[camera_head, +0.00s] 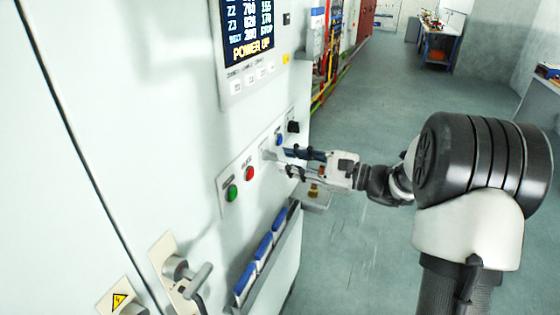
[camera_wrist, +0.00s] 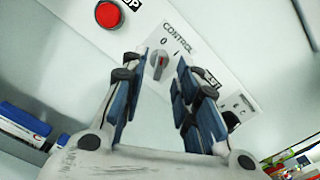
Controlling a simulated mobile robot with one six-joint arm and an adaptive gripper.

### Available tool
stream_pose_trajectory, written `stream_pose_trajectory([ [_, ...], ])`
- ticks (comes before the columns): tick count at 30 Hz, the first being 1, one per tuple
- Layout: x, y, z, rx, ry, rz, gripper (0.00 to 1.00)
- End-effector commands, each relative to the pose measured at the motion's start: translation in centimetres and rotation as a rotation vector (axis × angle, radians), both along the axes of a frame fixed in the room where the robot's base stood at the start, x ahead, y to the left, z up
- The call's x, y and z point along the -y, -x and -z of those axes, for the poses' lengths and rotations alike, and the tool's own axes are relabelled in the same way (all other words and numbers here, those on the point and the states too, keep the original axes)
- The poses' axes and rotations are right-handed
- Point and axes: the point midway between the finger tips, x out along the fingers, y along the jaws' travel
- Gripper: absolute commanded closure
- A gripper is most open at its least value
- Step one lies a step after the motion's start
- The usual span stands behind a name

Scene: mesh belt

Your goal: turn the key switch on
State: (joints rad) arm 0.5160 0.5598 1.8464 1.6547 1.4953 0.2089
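My gripper (camera_wrist: 164,68) is open, with one dark blue-padded finger on each side of the switch. A gap shows between the fingers; whether either touches the switch I cannot tell. In the head view my gripper (camera_head: 284,160) reaches the panel from the right.
On the same strip are a green button (camera_head: 232,192), a red button (camera_head: 250,173), a blue button (camera_head: 279,140) and a black knob (camera_head: 293,127). A display (camera_head: 248,33) reading POWER UP is above. A rack of blue-and-white items (camera_head: 262,252) projects below.

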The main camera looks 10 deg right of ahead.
Motion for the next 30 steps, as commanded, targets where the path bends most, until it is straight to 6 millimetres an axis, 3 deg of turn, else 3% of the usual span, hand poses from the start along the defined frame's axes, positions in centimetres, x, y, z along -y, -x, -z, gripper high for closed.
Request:
stream_pose_trajectory([
  [6,-2.3,-1.6,0.0,0.001,0.001,-0.002,0.72],
  [18,-2.7,-2.0,0.0,0.000,0.000,0.000,0.72],
  [30,-2.7,-2.0,0.0,0.000,0.000,0.000,0.99],
])
